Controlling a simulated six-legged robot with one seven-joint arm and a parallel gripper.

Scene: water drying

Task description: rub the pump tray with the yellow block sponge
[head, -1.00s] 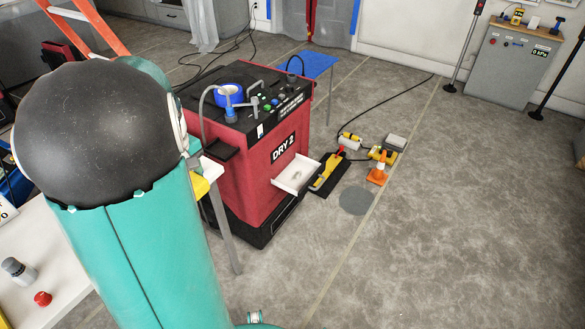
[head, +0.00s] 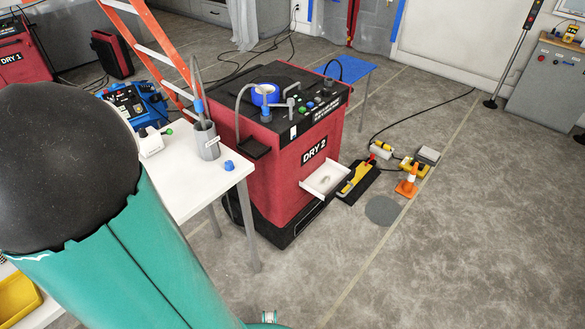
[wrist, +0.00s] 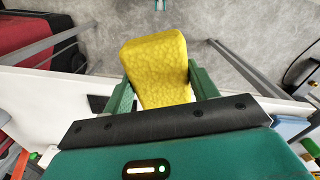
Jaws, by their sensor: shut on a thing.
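The yellow block sponge (wrist: 155,62) is in my gripper (wrist: 161,86) in the wrist view, with a green finger on each side. My gripper is shut on it, and its far end sticks out beyond the fingertips. A white tray (head: 313,188), which looks like the pump tray, juts from the lower front of the red DRY 2 machine (head: 283,178) in the head view. A small greyish patch shows inside the tray. My gripper and the sponge are not visible in the head view, so their distance from the tray cannot be told there.
A white table (head: 190,190) stands between my arm and the machine, with a grey cup (head: 207,142) and a blue cap (head: 229,165) on it. An orange cone (head: 407,182) and yellow tools lie right of the tray.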

